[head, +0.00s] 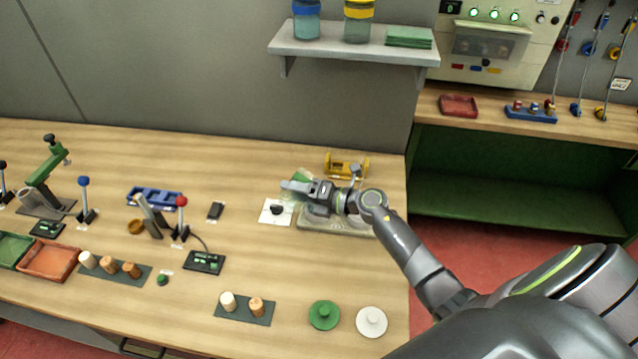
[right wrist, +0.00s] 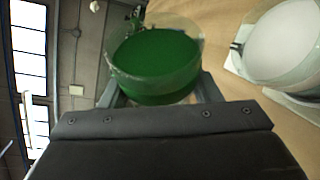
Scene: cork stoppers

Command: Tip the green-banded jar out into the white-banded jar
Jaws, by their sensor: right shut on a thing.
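My right gripper (head: 292,187) is shut on the green-banded jar (right wrist: 155,62), above the back right of the bench. The jar shows as a clear wall around a wide green face in the right wrist view; in the head view only a green patch (head: 303,175) shows past the fingers. The jar looks tilted; I cannot see its contents. The white-banded jar (right wrist: 284,42) is beside it at the right edge of the wrist view, apart from it and partly cut off. In the head view my gripper and wrist mostly hide it. My left gripper is not in view.
A clear tray (head: 345,228) lies under my right wrist. A white card with a black knob (head: 277,210) is to its left, a yellow fixture (head: 347,165) behind. A green lid (head: 324,315), a white lid (head: 371,322) and corks on a mat (head: 245,308) are in front.

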